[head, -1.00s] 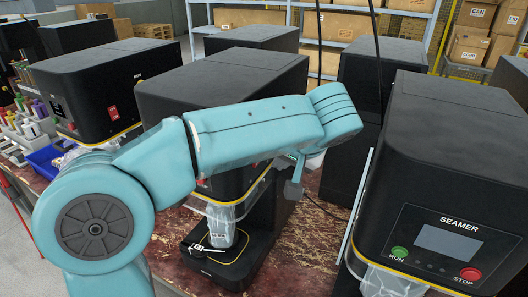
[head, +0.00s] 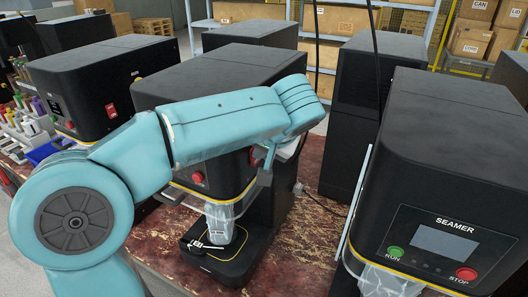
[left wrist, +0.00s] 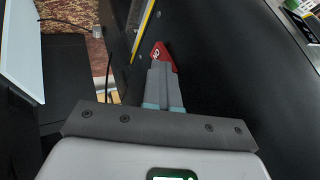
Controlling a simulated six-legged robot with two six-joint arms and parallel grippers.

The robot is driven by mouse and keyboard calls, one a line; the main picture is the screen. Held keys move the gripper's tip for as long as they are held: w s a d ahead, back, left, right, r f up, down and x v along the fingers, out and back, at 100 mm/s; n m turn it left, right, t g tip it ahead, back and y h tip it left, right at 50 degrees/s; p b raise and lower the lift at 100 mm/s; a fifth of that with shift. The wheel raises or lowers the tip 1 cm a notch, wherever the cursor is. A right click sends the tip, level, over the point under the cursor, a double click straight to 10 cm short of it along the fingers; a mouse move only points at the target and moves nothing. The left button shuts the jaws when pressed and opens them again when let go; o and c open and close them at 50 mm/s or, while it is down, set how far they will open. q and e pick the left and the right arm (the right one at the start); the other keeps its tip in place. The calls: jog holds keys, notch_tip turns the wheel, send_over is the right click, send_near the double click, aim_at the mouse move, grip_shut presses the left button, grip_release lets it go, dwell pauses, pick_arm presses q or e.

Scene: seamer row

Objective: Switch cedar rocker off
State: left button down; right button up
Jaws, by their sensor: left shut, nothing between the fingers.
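A red rocker (left wrist: 160,55) with a pale mark shows on a black machine face in the left wrist view. My left gripper (left wrist: 160,68) is shut and empty, its fingertips right at the rocker's lower edge; I cannot tell whether they touch it. In the head view my left arm reaches across the middle black seamer (head: 215,75) and hides much of its front. Part of my left gripper (head: 264,165) hangs below the wrist beside that machine. No readable cedar label shows. My right gripper is not in view.
Another seamer with a red rocker (head: 109,106) stands at left. A seamer with RUN and STOP buttons and a screen (head: 445,245) stands close at right. A clear pouch (head: 219,222) hangs under the middle machine's head. Bare red-brown tabletop (head: 305,235) lies between the machines.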

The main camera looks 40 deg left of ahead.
pick_arm(q)
jog(key=shift+w+a+r+p, duration=0.1)
jog(key=shift+a+r+p, duration=0.1)
jog(key=shift+r+p, duration=0.5)
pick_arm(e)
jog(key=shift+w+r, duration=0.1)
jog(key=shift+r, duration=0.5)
pick_arm(q)
jog(key=shift+w, duration=0.15)
